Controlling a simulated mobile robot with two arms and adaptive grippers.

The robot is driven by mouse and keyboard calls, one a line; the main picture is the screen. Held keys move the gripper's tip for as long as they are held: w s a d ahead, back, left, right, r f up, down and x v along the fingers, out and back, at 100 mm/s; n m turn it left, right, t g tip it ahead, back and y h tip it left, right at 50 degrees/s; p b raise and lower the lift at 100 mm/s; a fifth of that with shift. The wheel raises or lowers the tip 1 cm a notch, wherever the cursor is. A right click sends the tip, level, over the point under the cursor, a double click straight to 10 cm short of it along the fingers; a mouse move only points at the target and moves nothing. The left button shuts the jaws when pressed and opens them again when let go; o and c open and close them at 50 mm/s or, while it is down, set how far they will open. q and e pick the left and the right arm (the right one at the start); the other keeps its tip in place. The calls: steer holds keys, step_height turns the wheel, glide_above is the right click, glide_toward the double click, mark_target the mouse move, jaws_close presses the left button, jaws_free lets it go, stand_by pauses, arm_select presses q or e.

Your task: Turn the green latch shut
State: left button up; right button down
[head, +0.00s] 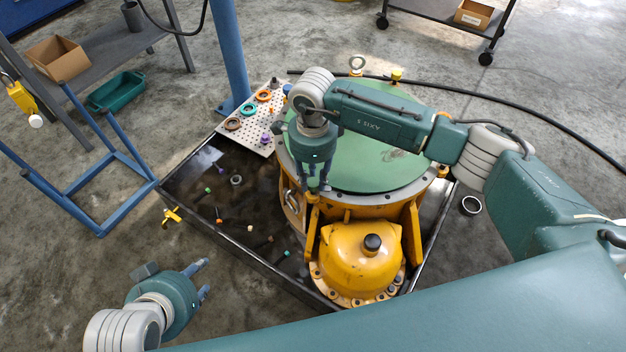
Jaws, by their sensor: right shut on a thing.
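The transmission housing (362,262) is yellow, with a round green cover (375,165) on top, and stands in a black drip tray (180,190). My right gripper (315,189) points down at the cover's front left edge, beside the upright yellow ribs. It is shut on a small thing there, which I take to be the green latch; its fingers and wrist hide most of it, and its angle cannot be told. My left gripper (205,279) is open and empty, at the lower left, over the floor in front of the tray.
A perforated board (250,138) with coloured rings lies at the tray's back left corner. Several small bolts and plugs lie in the tray. A blue frame (95,195) and a blue post (230,55) stand left. A black cable (480,95) crosses behind the housing.

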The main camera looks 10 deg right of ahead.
steer(key=n+b, duration=0.1)
steer(key=n, duration=0.2)
steer(key=shift+f, duration=0.1)
arm_select(q)
steer(key=w+d+r+t+h+b, duration=0.1)
steer(key=w+d+r+t, duration=0.1)
steer(key=w+r+t, duration=0.3)
steer(key=w+d+r+t+h+b, duration=0.1)
steer(key=w+d+r+t, duration=0.15)
steer(key=w+r, duration=0.4)
arm_select(e)
steer(key=n, duration=0.2)
steer(key=shift+n, duration=0.3)
steer(key=n+b, duration=0.1)
steer(key=n, duration=0.2)
steer(key=shift+n, duration=0.3)
steer(key=n+b, duration=0.1)
steer(key=n, duration=0.2)
steer(key=shift+b, duration=0.35)
arm_select(q)
step_height(320, 180, up, 18)
steer(key=s+d+t+h, duration=0.1)
steer(key=d+t+h, duration=0.1)
steer(key=t, duration=0.7)
steer(key=shift+m+h, duration=0.4)
steer(key=shift+h, duration=0.2)
arm_select(e)
steer(key=shift+n, duration=0.4)
arm_select(q)
steer(key=shift+r, duration=0.1)
